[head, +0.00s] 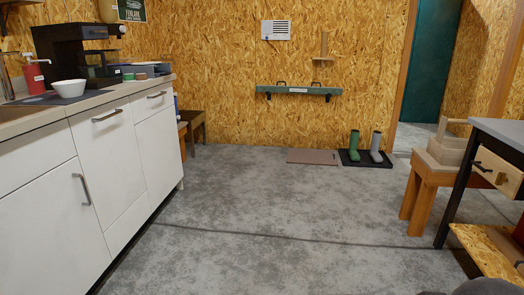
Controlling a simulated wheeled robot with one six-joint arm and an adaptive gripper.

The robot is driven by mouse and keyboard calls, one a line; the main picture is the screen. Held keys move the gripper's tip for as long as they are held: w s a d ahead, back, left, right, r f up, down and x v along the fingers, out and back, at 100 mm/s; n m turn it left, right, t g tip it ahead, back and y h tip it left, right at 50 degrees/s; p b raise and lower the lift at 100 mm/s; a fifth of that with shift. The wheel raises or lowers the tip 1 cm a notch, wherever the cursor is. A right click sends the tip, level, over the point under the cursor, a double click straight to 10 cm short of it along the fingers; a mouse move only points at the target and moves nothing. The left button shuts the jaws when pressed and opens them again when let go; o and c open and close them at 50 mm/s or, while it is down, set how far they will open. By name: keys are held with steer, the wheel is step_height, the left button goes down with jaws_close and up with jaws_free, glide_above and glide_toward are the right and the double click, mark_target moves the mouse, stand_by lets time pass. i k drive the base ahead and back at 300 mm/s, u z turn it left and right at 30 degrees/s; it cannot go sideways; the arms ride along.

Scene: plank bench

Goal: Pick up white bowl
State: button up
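The white bowl (69,88) sits upright on a dark mat (88,99) on the counter at the left of the head view. It stands in front of a black coffee machine (68,55), beside a red pump bottle (34,76). The bowl's inside is mostly hidden from this angle. My gripper is not in view. A dark rounded shape shows at the bottom right edge, too cut off to identify.
White cabinets (110,150) carry the counter (30,119) along the left. Grey floor (270,215) lies clear in the middle. A wooden stool (425,185) and a workbench (500,130) stand at right. Boots (354,147) stand on a black tray by the back wall.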

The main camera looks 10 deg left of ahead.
mark_target(70, 88)
steer(key=u, duration=0.65)
steer(key=i, duration=1.45)
steer(key=u, duration=1.1)
